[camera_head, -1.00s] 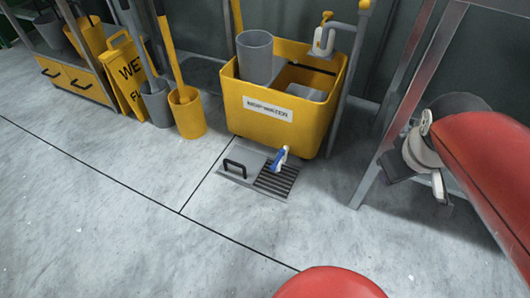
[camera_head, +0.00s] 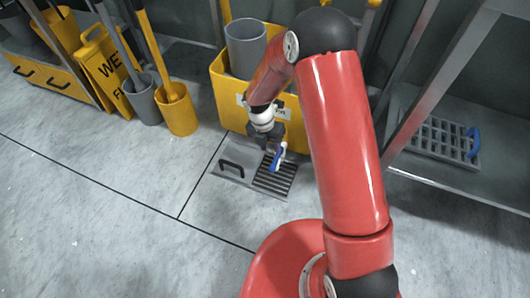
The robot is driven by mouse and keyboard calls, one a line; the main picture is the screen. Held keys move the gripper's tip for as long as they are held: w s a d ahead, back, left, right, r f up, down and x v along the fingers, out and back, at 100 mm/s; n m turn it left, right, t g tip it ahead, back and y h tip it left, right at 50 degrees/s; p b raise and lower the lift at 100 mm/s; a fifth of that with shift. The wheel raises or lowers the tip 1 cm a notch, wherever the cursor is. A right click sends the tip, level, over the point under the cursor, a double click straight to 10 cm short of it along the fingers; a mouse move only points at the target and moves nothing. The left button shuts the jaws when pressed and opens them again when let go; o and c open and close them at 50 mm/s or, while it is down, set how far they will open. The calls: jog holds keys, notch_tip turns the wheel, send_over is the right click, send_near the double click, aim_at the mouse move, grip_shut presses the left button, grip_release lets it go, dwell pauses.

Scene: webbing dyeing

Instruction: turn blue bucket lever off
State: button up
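The blue lever (camera_head: 278,157) shows as a small blue and white piece low at the front of the yellow mop-water bucket (camera_head: 225,94), above the floor drain. My gripper (camera_head: 270,143) is dark and points down right at the lever, in front of the bucket. It overlaps the lever's upper part in the picture, and I cannot tell whether they touch. The fingers are too small and dark to show their opening. My arm hides the bucket's right side and much of its label.
A slotted drain grate (camera_head: 274,180) and a grey plate with a black handle (camera_head: 231,169) lie in the floor below. A yellow bin (camera_head: 178,112), grey bin (camera_head: 145,103) and wet-floor sign (camera_head: 103,72) stand left. A metal shelf with a grey rack (camera_head: 440,137) is at right. The front floor is clear.

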aim_at(274, 162)
jog(key=f, duration=0.2)
jog(key=d+f+b, duration=0.1)
jog(key=f, duration=0.5)
jog(key=shift+s+d+b, duration=0.15)
jog(key=shift+s+b, duration=0.15)
jog(key=shift+b, duration=0.1)
jog(key=shift+r, duration=0.1)
grip_shut()
